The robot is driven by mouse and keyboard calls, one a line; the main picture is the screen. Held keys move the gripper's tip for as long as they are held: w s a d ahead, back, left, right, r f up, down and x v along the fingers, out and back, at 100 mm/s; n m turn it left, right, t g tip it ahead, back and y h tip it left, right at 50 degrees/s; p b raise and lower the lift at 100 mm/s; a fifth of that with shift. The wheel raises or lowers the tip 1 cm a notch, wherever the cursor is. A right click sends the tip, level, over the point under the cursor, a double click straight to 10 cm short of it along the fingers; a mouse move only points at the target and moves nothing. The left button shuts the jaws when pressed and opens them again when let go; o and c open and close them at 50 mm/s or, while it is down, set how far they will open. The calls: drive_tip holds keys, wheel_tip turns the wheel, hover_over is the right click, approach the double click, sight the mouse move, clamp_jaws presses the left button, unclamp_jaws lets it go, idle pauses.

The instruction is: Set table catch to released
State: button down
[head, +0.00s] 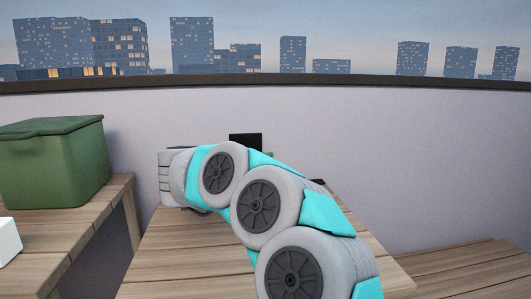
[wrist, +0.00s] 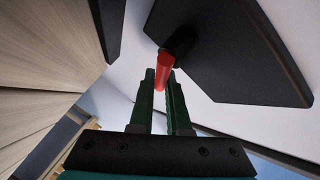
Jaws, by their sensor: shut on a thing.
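The table catch shows in the wrist view as a red lever (wrist: 162,70) on a black pivot (wrist: 181,44), set against a dark plate (wrist: 240,60). My gripper (wrist: 161,76) has its green fingers shut on the red lever, one finger on each side. In the head view my arm hides the gripper and the lever. A dark panel (head: 245,142) shows just beyond my arm, near the wall. I cannot tell from these views which setting the catch is in.
A wooden table (head: 185,255) lies under my arm. A side table at left bears a green lidded bin (head: 52,165) and a white object (head: 8,240). Another wooden surface (head: 460,270) is at lower right. A pale wall (head: 400,140) stands behind.

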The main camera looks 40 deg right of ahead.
drive_tip(key=c, duration=1.2)
unclamp_jaws()
drive_tip(key=shift+o, duration=0.2)
drive_tip(key=v, duration=0.7)
drive_tip(key=shift+a+r, duration=0.1)
drive_tip(key=shift+a, duration=0.3)
